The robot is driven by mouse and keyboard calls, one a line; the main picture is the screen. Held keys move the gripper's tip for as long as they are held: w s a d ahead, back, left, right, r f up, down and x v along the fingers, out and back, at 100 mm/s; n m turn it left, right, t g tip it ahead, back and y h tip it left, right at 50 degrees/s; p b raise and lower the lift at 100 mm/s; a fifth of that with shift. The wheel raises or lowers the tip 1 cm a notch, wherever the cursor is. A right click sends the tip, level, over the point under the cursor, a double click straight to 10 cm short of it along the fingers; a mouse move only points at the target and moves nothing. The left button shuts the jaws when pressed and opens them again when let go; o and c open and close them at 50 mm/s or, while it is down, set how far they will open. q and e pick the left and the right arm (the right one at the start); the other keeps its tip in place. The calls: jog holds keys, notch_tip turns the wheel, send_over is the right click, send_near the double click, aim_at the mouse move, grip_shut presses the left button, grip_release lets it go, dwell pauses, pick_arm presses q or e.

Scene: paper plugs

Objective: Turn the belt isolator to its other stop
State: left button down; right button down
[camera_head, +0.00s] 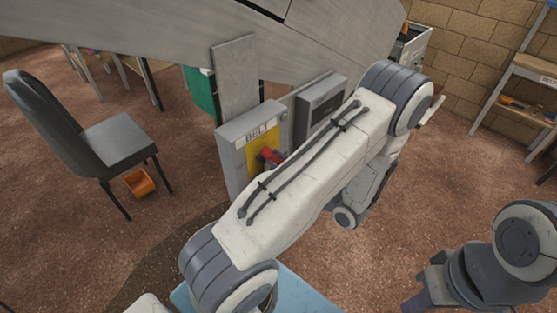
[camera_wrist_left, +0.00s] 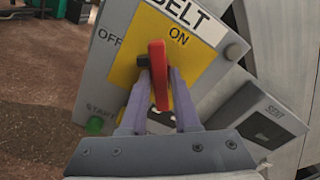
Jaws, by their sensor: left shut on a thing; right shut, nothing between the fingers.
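The belt isolator is a red handle on a yellow plate, on a grey box marked BELT (camera_head: 232,150). In the left wrist view the red handle (camera_wrist_left: 158,72) stands roughly upright in the picture, its upper end near the ON label, with OFF to its left. My left gripper (camera_wrist_left: 158,92) is shut on the handle, one purple finger on each side. In the head view the red handle (camera_head: 270,155) shows partly, and my left arm covers the gripper. My right gripper (camera_head: 413,301) is low at the bottom right, shut and empty, partly cut off by the frame edge.
A green START button (camera_wrist_left: 95,124) is on the box's lower left. A second grey box (camera_head: 320,103) stands right of the isolator. A dark chair (camera_head: 115,140) and an orange bin (camera_head: 140,183) are at left. Shelves (camera_head: 520,90) are at right.

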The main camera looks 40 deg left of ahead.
pick_arm(q)
jog(key=m, duration=0.3)
jog(key=shift+m+p, duration=0.8)
jog(key=shift+m, duration=1.3)
jog(key=c, duration=0.8)
grip_release()
jog(key=shift+o, duration=0.2)
jog(key=d+b, duration=0.3)
jog(key=d, duration=0.7)
jog(key=shift+s+d+b, duration=0.25)
jog(key=shift+s+b, duration=0.1)
jog(key=shift+s, duration=0.05)
